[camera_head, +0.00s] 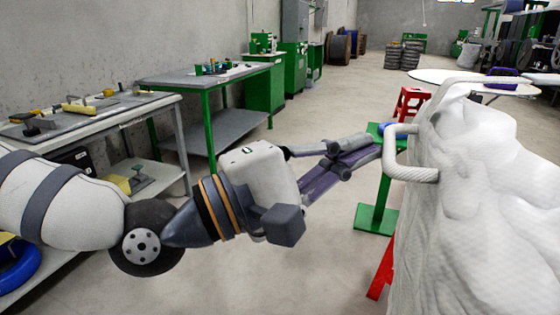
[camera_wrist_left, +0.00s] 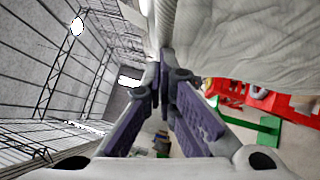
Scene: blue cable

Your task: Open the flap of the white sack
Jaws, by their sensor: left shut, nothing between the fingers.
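The big white sack (camera_head: 475,200) fills the right side of the head view, with its woven, bulging wall facing me. A white loop handle (camera_head: 411,174) sticks out from its left side. My left gripper (camera_head: 376,146) is shut and empty, its fingertips beside this loop; I cannot tell whether they touch. In the left wrist view the fingers (camera_wrist_left: 167,72) come together beside the sack wall (camera_wrist_left: 245,40), near a white strap (camera_wrist_left: 165,22). I cannot make out the flap's edge. My right gripper is not in view.
A green stand (camera_head: 376,217) and a red stool (camera_head: 411,102) stand behind the sack's left side. Green-legged workbenches (camera_head: 200,76) line the left wall. The floor (camera_head: 330,105) between them and the sack is open.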

